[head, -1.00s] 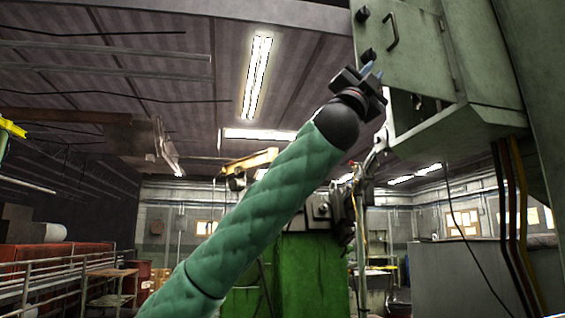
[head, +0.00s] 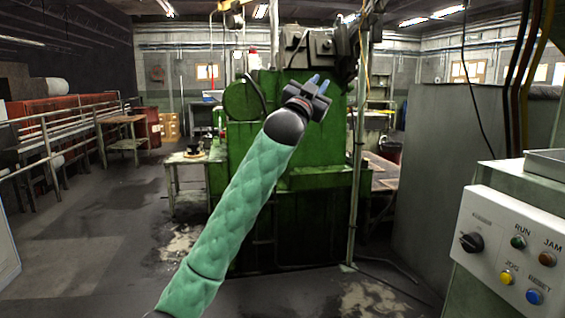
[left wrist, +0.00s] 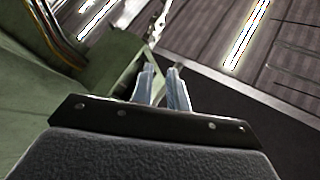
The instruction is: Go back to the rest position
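My left arm, in a green quilted sleeve, rises from the bottom of the head view. Its left gripper (head: 318,83) is raised in front of the green machine (head: 290,200), with no contact visible. Two pale blue fingers stand a small gap apart. In the left wrist view the fingers of this gripper (left wrist: 162,88) also show a narrow gap with nothing held between them. My right gripper is in neither current view.
A control panel (head: 510,250) with a knob and coloured buttons stands at the lower right. A grey cabinet wall (head: 440,170) is behind it. A railing (head: 60,155) and small tables (head: 122,120) stand at the left. The floor at left is clear.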

